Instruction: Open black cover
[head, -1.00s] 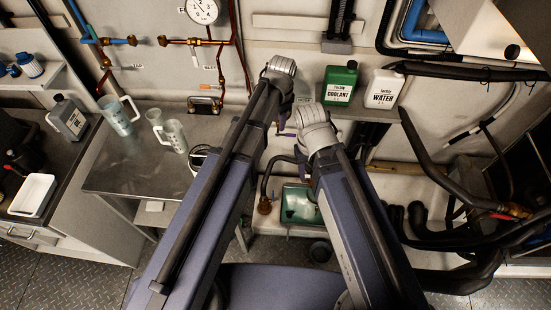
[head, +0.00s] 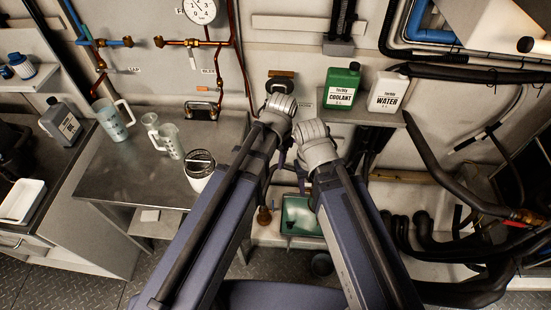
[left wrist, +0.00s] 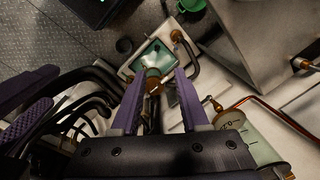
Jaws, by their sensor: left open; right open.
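No part is clearly marked as the black cover. A dark fitting with a brass-coloured top (head: 281,86) sits on the back wall, just above my left wrist in the head view. My left gripper (left wrist: 159,76) is open, with its purple fingers apart in the left wrist view. A brass fitting (left wrist: 153,79) shows between its fingertips; I cannot tell whether they touch it. My right gripper (left wrist: 52,86) is open at the left of that view, near black hoses. In the head view both grippers point down close together, and their fingertips are mostly hidden by my arms.
A green coolant jug (head: 342,87) and white water jug (head: 387,91) stand on a shelf at right. A green basin (head: 299,214) lies below. Thick black hoses (head: 440,150) crowd the right.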

